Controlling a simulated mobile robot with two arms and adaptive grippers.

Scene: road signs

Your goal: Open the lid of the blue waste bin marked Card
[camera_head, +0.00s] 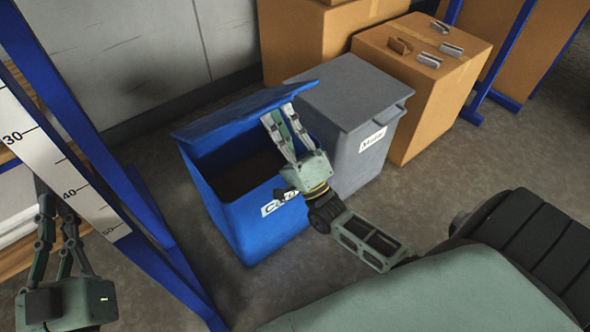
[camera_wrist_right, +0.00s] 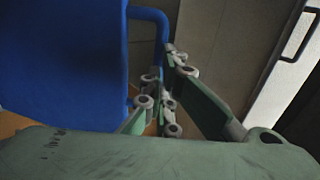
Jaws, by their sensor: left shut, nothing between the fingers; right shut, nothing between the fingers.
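The blue waste bin (camera_head: 240,228) stands on the floor in the middle of the head view. Its white label is partly covered by my right gripper. Its blue lid (camera_head: 225,116) is raised and tilted back, so the dark inside shows. My right gripper (camera_head: 278,113) is shut and empty. Its fingers reach up to the lid's right part; whether they touch it I cannot tell. In the right wrist view a large blue panel (camera_wrist_right: 60,60) fills the upper left, beside the gripper's fingers (camera_wrist_right: 162,80). My left gripper (camera_head: 58,205) is shut and empty at the far left, away from the bin.
A grey bin (camera_head: 345,95) with a white label stands close at the blue bin's right. Cardboard boxes (camera_head: 425,85) are behind and to the right, one with small items on top. A blue-framed rack (camera_head: 165,270) stands between my left gripper and the bin. A grey wall is behind.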

